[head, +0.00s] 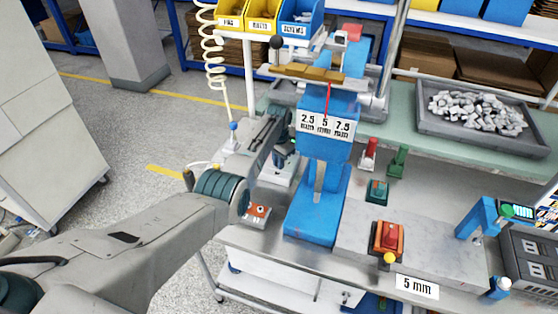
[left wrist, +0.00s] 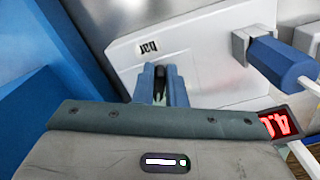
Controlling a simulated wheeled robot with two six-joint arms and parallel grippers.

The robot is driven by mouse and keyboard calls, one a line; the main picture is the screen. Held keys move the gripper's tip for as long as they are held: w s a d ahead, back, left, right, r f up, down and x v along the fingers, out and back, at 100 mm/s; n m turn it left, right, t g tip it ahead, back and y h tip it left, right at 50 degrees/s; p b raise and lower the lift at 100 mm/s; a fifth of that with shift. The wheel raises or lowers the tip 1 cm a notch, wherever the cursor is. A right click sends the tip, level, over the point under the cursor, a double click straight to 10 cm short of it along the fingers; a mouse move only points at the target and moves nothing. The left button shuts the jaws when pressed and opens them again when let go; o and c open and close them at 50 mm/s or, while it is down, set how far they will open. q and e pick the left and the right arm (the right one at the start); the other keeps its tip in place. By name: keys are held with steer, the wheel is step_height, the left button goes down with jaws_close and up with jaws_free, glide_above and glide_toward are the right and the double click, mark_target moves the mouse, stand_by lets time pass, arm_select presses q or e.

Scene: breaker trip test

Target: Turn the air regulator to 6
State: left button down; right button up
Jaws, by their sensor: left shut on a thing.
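The air regulator shows as a pale panel (head: 278,174) left of the blue press, mostly covered by my left arm. In the left wrist view its white panel (left wrist: 205,50) carries an upside-down "bar" label. My left gripper (head: 287,148) is at the panel. In the left wrist view its two blue-grey fingers (left wrist: 160,84) are shut on a small dark knob, largely hidden between them. A red digital display (left wrist: 280,123) at the right is partly covered by the gripper body. A "4." seems legible, but I cannot read the full value. My right gripper is not in view.
The blue press (head: 318,195) stands close right of my left gripper. A blue fitting (left wrist: 283,60) sits beside the panel. A box with red buttons (head: 257,213) lies near my left wrist. A grey tray of metal parts (head: 440,125) stands at the back right.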

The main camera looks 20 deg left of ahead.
arm_select(q)
steer(key=shift+w+a+r+m, duration=0.1)
steer(key=shift+w+m, duration=0.05)
steer(key=shift+m, duration=0.85)
steer(key=shift+w+a+r+m, duration=0.1)
steer(key=shift+m, duration=0.9)
steer(key=c, duration=1.5)
jaws_free()
steer(key=shift+f, duration=0.1)
step_height(320, 180, up, 11)
steer(key=shift+f+b, duration=0.1)
steer(key=shift+b, duration=1.05)
steer(key=shift+s, duration=0.1)
